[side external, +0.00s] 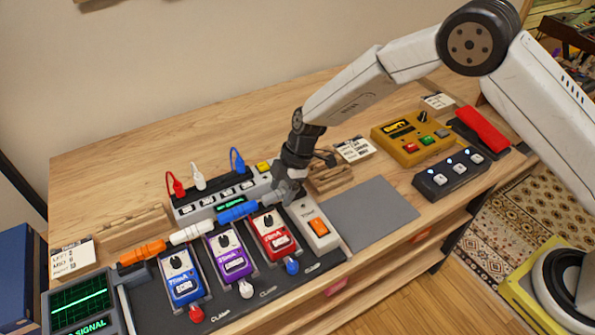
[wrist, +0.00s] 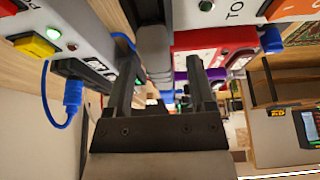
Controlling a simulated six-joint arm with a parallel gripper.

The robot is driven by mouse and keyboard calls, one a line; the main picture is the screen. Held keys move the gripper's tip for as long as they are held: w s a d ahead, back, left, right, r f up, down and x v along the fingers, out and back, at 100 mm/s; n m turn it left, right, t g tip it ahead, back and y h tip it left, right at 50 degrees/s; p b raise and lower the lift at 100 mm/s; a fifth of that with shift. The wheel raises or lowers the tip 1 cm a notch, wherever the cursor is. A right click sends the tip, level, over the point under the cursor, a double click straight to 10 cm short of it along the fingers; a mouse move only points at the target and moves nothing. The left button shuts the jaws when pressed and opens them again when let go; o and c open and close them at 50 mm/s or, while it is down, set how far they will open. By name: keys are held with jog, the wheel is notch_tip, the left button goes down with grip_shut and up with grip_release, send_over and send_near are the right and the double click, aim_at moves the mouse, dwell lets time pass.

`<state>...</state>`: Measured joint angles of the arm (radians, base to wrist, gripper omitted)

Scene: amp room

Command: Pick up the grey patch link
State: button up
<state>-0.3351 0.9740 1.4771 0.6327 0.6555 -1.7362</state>
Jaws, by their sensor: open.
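My gripper (side external: 285,180) is low over the pedal row, beside the red pedal (side external: 272,235) and the grey pedal with the orange switch (side external: 313,222). In the wrist view, my gripper (wrist: 162,68) is open. A grey piece, apparently the grey patch link (wrist: 155,45), shows between and beyond its two dark fingers; I cannot tell whether either finger touches it.
A power strip (side external: 205,205) with red, white and blue plugs stands behind the links. The blue pedal (side external: 183,283) and purple pedal (side external: 230,257) are in front. A grey mat (side external: 374,211) lies clear to the right. Yellow (side external: 410,138) and black (side external: 452,176) units stand beyond it.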

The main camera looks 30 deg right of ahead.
aim_at(275, 193)
grip_shut()
jog(key=shift+r, duration=0.1)
dwell(0.4)
jog(key=shift+r, duration=0.6)
notch_tip(275, 193, up, 2)
jog(key=shift+r, duration=0.1)
jog(key=s+d+r, duration=0.5)
jog(key=s+r, duration=0.5)
jog(key=s, duration=0.3)
